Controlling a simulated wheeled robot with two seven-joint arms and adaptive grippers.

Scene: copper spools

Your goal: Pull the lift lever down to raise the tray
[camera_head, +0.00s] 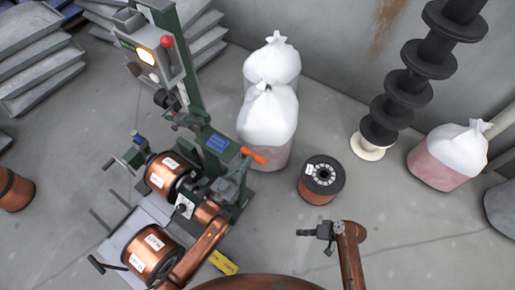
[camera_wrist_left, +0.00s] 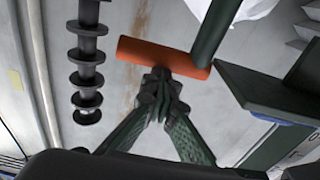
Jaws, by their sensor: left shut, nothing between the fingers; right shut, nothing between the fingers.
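The lift lever has an orange handle (camera_head: 253,155) on the green machine. In the left wrist view the orange handle (camera_wrist_left: 150,54) lies across, just beyond my left fingertips (camera_wrist_left: 161,85), attached to a dark green rod. My left gripper (camera_head: 238,170) is shut and empty, close below the handle; I cannot tell whether it touches. A grey tray (camera_head: 154,209) lies at the machine's foot. Copper spools (camera_head: 170,172) and (camera_head: 152,252) sit at the machine beside it, and my left arm partly hides this area. My right gripper (camera_head: 308,232) is shut and empty over the floor.
White sacks (camera_head: 268,115) stand behind the lever. A dark-topped copper spool (camera_head: 320,180) stands on the floor to the right. A stack of black spools (camera_head: 395,95) and another sack (camera_head: 450,155) are further right. Grey trays (camera_head: 40,55) are stacked at the back left.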

